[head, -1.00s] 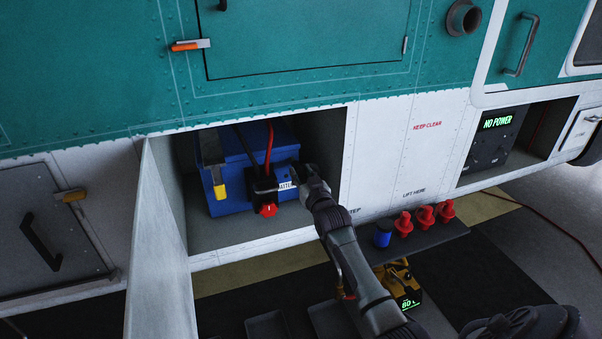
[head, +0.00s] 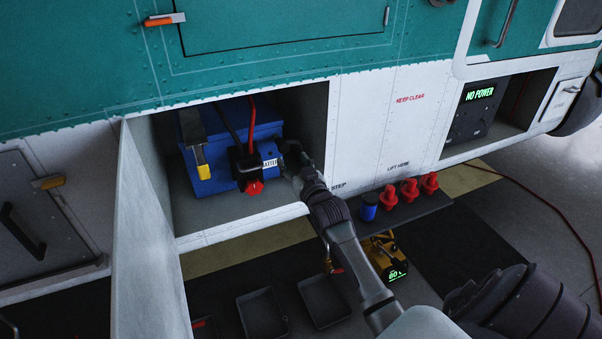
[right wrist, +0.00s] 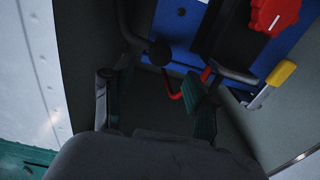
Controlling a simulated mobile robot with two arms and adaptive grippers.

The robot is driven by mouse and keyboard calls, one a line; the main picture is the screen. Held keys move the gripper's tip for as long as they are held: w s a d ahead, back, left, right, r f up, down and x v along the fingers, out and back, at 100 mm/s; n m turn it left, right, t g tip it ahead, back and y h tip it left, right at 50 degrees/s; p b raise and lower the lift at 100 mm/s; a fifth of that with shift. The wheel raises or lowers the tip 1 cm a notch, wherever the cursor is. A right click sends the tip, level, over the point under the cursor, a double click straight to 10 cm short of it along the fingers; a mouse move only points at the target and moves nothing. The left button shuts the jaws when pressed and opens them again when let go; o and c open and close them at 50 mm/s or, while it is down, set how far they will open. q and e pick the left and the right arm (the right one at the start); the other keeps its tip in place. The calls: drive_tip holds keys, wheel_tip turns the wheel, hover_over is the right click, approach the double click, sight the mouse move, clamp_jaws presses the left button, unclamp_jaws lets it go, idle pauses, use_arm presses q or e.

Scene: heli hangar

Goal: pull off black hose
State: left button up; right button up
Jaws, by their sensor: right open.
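A blue battery (head: 215,180) sits in the open bay, with a black block and a red knob (head: 254,187) on its front. A black hose or cable (head: 229,122) runs up from this block beside a red cable (head: 251,118). My right gripper (head: 290,158) is at the right side of the block, beside its white label. In the right wrist view its two fingers (right wrist: 155,102) are apart, with nothing clearly between them. A dark curved tube with a round end (right wrist: 158,53) shows just beyond them; I cannot tell whether it is the hose. My left gripper is not in view.
The bay's open door (head: 150,240) stands at the left. A shelf holds a blue cap (head: 369,207) and red caps (head: 409,190). Dark trays (head: 262,313) and a yellow device (head: 385,258) are below. A panel reading NO POWER (head: 473,110) is at the right.

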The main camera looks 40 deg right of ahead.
drive_tip(key=v, duration=0.6)
idle(0.3)
drive_tip(key=s+a+f+n+g+y, duration=0.1)
drive_tip(key=s+a+f+g, duration=0.15)
drive_tip(key=f, duration=0.85)
drive_tip(key=s+a+f+g+y, duration=0.1)
drive_tip(key=a+f+g, duration=0.15)
drive_tip(key=f, duration=0.95)
drive_tip(key=s+a+f+n+g+y, duration=0.1)
drive_tip(key=s+a+f+g, duration=0.1)
drive_tip(key=s+f, duration=0.45)
drive_tip(key=s+a+f+g, duration=0.2)
drive_tip(key=s+a+f, duration=0.15)
drive_tip(key=f, duration=0.55)
drive_tip(key=s+a+f+n+g, duration=0.1)
drive_tip(key=s+a+f+g, duration=0.1)
drive_tip(key=s+f, duration=0.4)
drive_tip(key=s+a+f+n+g, duration=0.1)
drive_tip(key=s+f, duration=0.4)
drive_tip(key=s, duration=1.2)
drive_tip(key=s+a+f+n+g+y, duration=0.1)
drive_tip(key=s+a+f+g, duration=0.2)
drive_tip(key=s, duration=0.9)
wheel_tip(320, 180, down, 4)
drive_tip(key=shift+s+r+g, duration=0.2)
drive_tip(key=shift+g, duration=0.6)
